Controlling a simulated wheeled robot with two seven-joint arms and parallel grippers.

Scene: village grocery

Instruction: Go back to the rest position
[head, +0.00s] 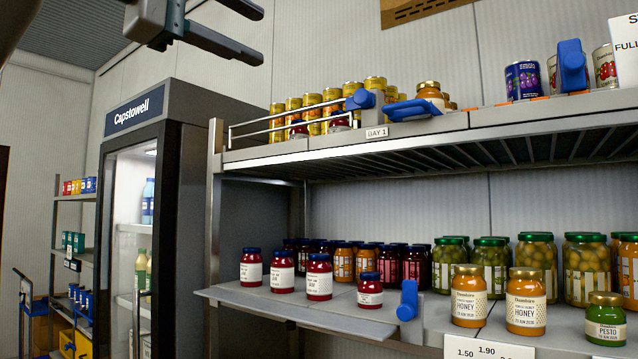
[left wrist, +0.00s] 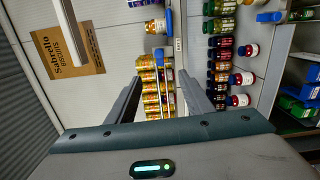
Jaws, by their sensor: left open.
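My left gripper (head: 222,27) is at the top left of the head view, high in front of the fridge and shelf. Its two dark fingers are apart with nothing between them. In the left wrist view the open fingers (left wrist: 160,98) point toward the shelving, with yellow cans (left wrist: 152,92) seen beyond the gap. The fingers touch nothing that I can see. My right gripper is in neither view.
A shelf unit has an upper board (head: 330,143) with cans and a lower board (head: 300,302) with red jam (head: 319,278), honey (head: 468,295) and green jars. A Capstowell fridge (head: 150,200) stands left. Blue dividers (head: 408,300) stick out. Air around my left gripper looks free.

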